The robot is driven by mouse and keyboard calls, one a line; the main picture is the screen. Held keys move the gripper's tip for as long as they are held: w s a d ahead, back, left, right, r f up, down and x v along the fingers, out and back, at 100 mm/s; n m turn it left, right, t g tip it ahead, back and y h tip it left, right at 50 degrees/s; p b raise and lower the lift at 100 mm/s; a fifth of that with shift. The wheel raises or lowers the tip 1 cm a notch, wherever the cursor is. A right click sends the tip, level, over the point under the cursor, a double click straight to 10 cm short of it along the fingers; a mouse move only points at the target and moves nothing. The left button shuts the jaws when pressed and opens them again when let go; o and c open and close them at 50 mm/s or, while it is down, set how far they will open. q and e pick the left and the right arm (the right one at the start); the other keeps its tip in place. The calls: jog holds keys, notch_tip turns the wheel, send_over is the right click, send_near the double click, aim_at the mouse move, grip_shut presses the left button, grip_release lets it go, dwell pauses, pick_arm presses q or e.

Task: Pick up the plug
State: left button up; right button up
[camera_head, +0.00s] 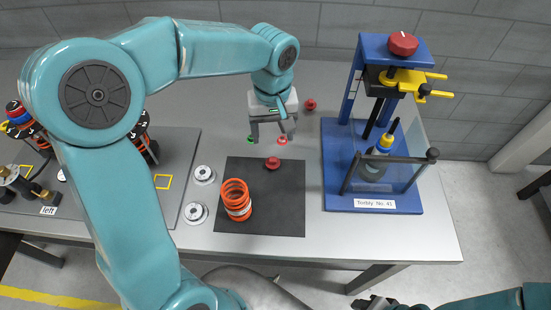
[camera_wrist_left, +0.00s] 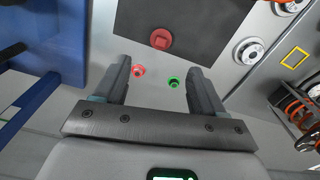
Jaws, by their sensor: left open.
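A small red plug-like piece (camera_head: 272,163) lies on the dark mat (camera_head: 262,213) near its far edge. My left gripper (camera_head: 272,136) is open and empty, pointing down just beyond the mat's far edge. In the left wrist view its fingers (camera_wrist_left: 160,68) stand apart, with the red piece ahead of them. My right gripper (camera_head: 375,302) shows only partly at the bottom edge; its jaws are unclear.
An orange coil (camera_head: 237,199) stands on the mat. A blue stand (camera_head: 372,200) is on the right. Another red piece (camera_head: 310,104) lies farther back.

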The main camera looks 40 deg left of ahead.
pick_arm(q)
send_over(273, 158)
jog(key=f, duration=0.5)
jog(key=shift+s+d, duration=0.25)
jog(key=shift+s, duration=0.15)
jog(key=f, duration=0.3)
jog(key=f+p, duration=0.1)
jog(key=f, duration=0.1)
jog(key=shift+w+a+f, duration=0.2)
jog(key=shift+w, duration=0.05)
jog(key=shift+w+a+f, duration=0.1)
jog(key=shift+f, duration=0.05)
jog(key=c, duration=1.1)
